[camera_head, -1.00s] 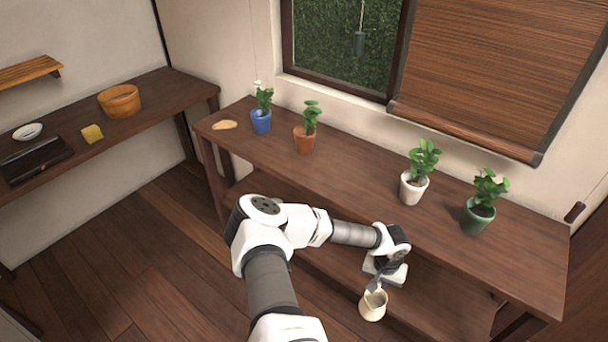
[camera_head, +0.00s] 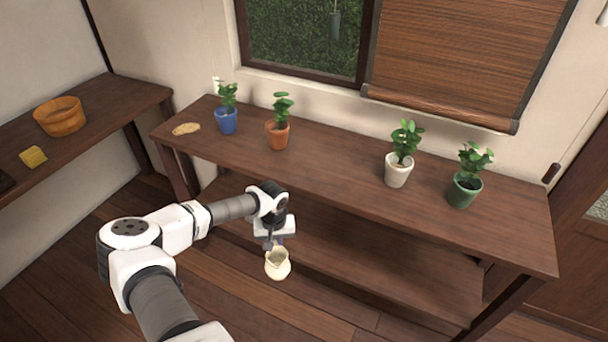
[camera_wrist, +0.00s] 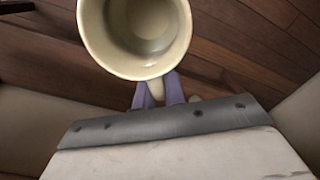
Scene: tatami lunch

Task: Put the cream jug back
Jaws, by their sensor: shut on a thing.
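The cream jug (camera_head: 278,265) is a small cream-coloured vessel with an open top. My gripper (camera_head: 272,243) is shut on it and holds it upright, or nearly so, in front of the long wooden table. In the wrist view the jug (camera_wrist: 136,38) shows from above, and its inside looks empty. The purple fingertips of my gripper (camera_wrist: 158,92) close on a small cream part at the jug's near side, seemingly its handle. Part of the jug's outside is hidden.
The long table (camera_head: 340,172) carries a blue-potted plant (camera_head: 226,120), a terracotta one (camera_head: 278,134), a white one (camera_head: 398,172), a green one (camera_head: 464,190) and a flat tan piece (camera_head: 186,129). A side counter holds a wooden tub (camera_head: 60,118) and a yellow block (camera_head: 33,157). The table's middle is clear.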

